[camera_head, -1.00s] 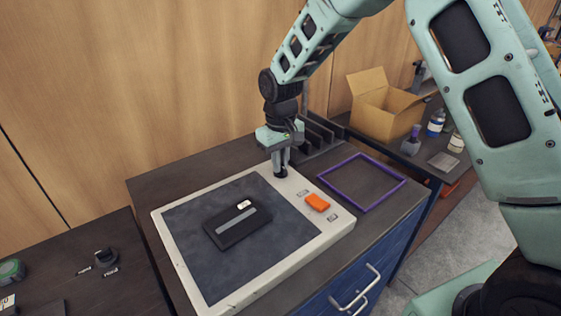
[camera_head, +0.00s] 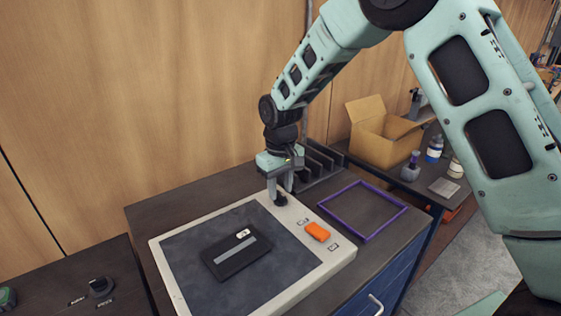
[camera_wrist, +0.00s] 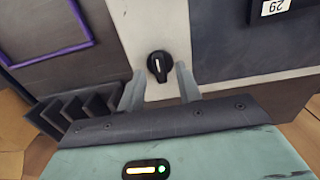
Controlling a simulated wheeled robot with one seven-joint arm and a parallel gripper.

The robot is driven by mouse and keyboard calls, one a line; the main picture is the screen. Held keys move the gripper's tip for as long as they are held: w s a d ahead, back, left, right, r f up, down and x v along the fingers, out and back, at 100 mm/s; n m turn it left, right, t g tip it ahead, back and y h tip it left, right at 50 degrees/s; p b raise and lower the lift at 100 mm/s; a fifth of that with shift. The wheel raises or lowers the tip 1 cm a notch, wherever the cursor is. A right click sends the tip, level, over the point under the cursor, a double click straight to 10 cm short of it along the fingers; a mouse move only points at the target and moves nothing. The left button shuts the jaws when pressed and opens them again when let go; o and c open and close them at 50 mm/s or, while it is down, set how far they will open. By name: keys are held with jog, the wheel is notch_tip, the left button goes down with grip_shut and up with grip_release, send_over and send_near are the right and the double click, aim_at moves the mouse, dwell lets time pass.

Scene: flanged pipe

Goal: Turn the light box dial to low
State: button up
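The light box (camera_head: 320,272) is a flat pale-framed panel with a dark surface, lying on the cabinet top. Its dial is a black round knob with a white pointer line; in the wrist view the dial (camera_wrist: 159,66) sits on the pale frame. In the head view the dial (camera_head: 281,200) is partly hidden just under the fingers. My gripper (camera_head: 280,192) points down at the box's far corner. In the wrist view my gripper (camera_wrist: 158,80) is open, one finger on each side of the dial, with gaps visible. I cannot tell any dial labels.
A purple frame (camera_head: 363,239) lies to the right. A dark slotted rack (camera_head: 318,160) stands close behind my gripper. A cardboard box (camera_head: 375,135) stands farther back.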

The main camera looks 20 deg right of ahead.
aim_at(280, 194)
notch_tip(280, 194, up, 17)
jog(key=b, duration=0.3)
jog(key=shift+f, duration=0.2)
jog(key=shift+s+a, duration=0.1)
jog(key=s+a+f+n, duration=0.1)
jog(key=s+a+f, duration=0.25)
jog(key=s, duration=0.55)
jog(key=s+a+f+n, duration=0.1)
jog(key=s+a+f, duration=0.1)
jog(key=s+a, duration=0.45)
jog(key=s+d+f+n, duration=0.1)
jog(key=s+d+f, duration=0.1)
jog(key=s, duration=0.7)
jog(key=s+d+f+n, duration=0.1)
jog(key=s+f, duration=0.3)
jog(key=s, duration=0.5)
jog(key=shift+d+f+y+b, duration=0.2)
jog(key=shift+d+y+b, duration=0.1)
jog(key=shift+d+b, duration=0.15)
